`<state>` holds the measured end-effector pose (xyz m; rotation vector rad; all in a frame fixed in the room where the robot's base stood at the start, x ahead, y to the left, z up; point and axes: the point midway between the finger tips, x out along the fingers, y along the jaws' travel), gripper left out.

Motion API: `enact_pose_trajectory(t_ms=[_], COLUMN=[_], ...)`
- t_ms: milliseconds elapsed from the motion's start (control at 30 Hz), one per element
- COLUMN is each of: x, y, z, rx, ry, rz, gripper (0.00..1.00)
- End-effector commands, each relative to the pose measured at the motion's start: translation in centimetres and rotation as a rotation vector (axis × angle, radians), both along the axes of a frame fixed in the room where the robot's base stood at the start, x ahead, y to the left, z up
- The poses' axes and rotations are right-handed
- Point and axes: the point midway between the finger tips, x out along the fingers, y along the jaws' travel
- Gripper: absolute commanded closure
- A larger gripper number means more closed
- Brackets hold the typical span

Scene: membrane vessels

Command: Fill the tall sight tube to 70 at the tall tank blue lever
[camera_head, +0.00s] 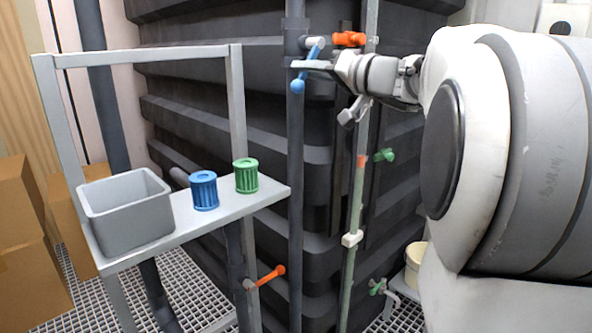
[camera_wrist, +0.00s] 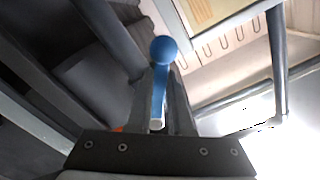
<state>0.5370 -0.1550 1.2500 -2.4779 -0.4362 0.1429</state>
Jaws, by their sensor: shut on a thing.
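The blue lever (camera_head: 298,86) sits high on a dark upright pipe in front of the tall dark tank (camera_head: 265,110). It slants, with its ball end low and to the left. My gripper (camera_head: 313,66) comes in from the right and is shut on the lever's shaft, above the ball. In the wrist view the lever's ball (camera_wrist: 163,50) sticks out past the fingertips (camera_wrist: 160,95). The sight tube (camera_head: 357,195) runs upright right of the pipe, with an orange marker (camera_head: 362,161) and a white fitting (camera_head: 352,239) on it. Its scale numbers and liquid level cannot be read.
An orange handle (camera_head: 348,39) is just above my gripper. Green valves (camera_head: 384,155) are right of the tube; an orange lever (camera_head: 266,277) is low. A shelf (camera_head: 270,196) at left holds a grey bin (camera_head: 125,222), a blue filter (camera_head: 204,190) and a green filter (camera_head: 246,175).

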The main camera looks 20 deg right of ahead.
Motion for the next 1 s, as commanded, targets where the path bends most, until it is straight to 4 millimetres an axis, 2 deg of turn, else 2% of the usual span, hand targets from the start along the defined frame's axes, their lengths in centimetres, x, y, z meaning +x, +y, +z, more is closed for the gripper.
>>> enact_pose_trajectory(t_ms=[367, 1000], x=[0.1, 0.7], y=[-0.5, -2.1], z=[-0.5, -1.0], rx=[-0.082, -0.366], ry=[-0.033, -0.137], rz=[-0.004, -0.004], gripper=[1.00, 1.00])
